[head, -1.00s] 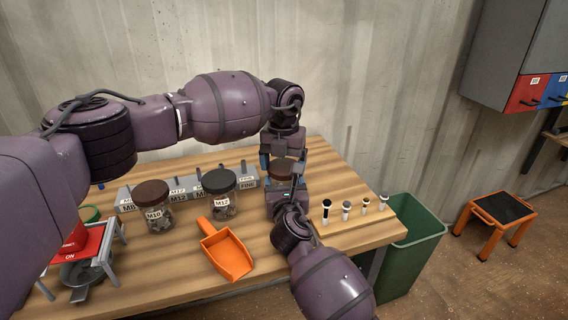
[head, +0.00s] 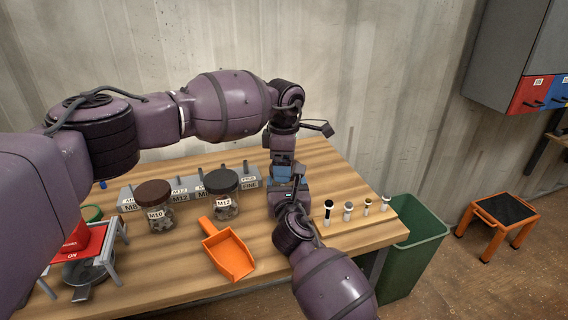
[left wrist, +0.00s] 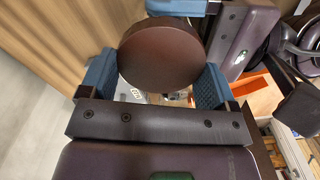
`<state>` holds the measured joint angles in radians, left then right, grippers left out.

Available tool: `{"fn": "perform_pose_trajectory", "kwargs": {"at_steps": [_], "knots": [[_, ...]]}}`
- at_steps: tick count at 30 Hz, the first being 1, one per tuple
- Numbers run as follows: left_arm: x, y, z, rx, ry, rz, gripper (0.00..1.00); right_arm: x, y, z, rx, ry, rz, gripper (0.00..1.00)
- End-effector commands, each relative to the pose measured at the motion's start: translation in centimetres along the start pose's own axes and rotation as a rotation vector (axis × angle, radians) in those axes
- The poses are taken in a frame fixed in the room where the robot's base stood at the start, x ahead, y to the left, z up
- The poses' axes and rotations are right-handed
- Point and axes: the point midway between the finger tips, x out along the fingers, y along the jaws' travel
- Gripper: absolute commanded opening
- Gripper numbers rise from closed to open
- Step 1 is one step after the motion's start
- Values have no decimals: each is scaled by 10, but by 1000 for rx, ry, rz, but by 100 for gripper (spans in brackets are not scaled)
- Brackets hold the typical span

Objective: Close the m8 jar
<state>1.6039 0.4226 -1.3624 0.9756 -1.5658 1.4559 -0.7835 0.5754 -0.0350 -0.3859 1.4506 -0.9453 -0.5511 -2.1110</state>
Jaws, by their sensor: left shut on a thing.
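The round brown lid (left wrist: 160,52) fills the gap between the blue fingers of my left gripper (left wrist: 157,82) in the left wrist view; that gripper is shut on it. Part of a jar with a white label (left wrist: 137,94) shows just under the lid; whether the lid sits fully on it I cannot tell. In the head view my left gripper (head: 283,178) points down from above and hides lid and jar. My right gripper (head: 288,200) is low at the same spot, beside the jar; its fingertips are mostly hidden.
A brown-lidded M10 jar (head: 155,207) and a dark-lidded M12 jar (head: 223,196) stand left, before a grey labelled rack (head: 192,184). An orange scoop (head: 229,255) lies in front. Several small black- and white-topped pieces (head: 348,210) stand right. A green bin (head: 412,250) is beyond the table's edge.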

Motion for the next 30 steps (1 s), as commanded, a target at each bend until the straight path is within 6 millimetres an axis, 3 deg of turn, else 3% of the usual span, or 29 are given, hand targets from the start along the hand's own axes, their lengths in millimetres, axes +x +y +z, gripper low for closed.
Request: {"fn": "perform_pose_trajectory", "kwargs": {"at_steps": [15, 20, 21, 24, 30], "knots": [[-2, 3, 2, 707, -2, 4, 61, 0, 0, -2, 0, 4, -1, 6], [-2, 3, 2, 738, -2, 3, 61, 0, 0, -2, 0, 4, -1, 6], [-2, 3, 2, 737, -2, 3, 84, 0, 0, -2, 0, 4, -1, 6], [-2, 3, 2, 737, -2, 3, 99, 0, 0, -2, 0, 4, -1, 6], [0, 3, 2, 735, -1, 2, 100, 0, 0, -2, 0, 3, -1, 6]]}}
